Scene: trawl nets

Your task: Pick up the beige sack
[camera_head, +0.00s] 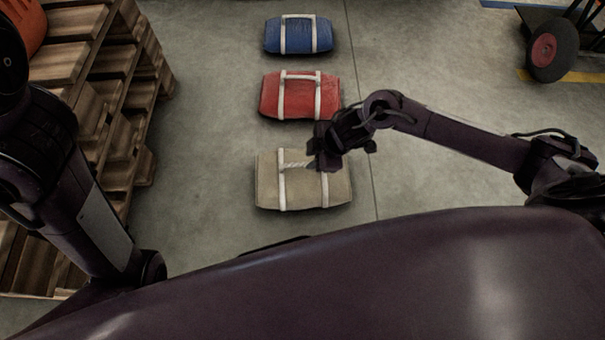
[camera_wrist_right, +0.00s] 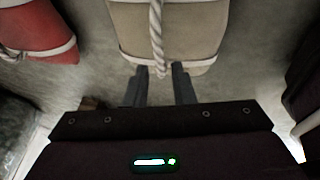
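The beige sack (camera_head: 303,191) lies flat on the floor, nearest of three sacks in a column, with white straps around it and a rope handle on top. My right gripper (camera_head: 318,163) is over its upper right part in the head view. In the right wrist view the beige sack (camera_wrist_right: 195,30) fills the top middle, and its twisted white rope handle (camera_wrist_right: 156,30) runs down toward the gap between the fingertips. The right fingers (camera_wrist_right: 160,74) are apart there, with the rope's lower end lined up between them; I cannot tell whether they touch it. My left gripper is out of view.
A red sack (camera_head: 299,96) and a blue sack (camera_head: 298,36) lie behind the beige one. Wooden pallets (camera_head: 115,95) are stacked at left. A hand truck with a red-hubbed wheel (camera_head: 543,50) stands at top right. The floor right of the sacks is clear.

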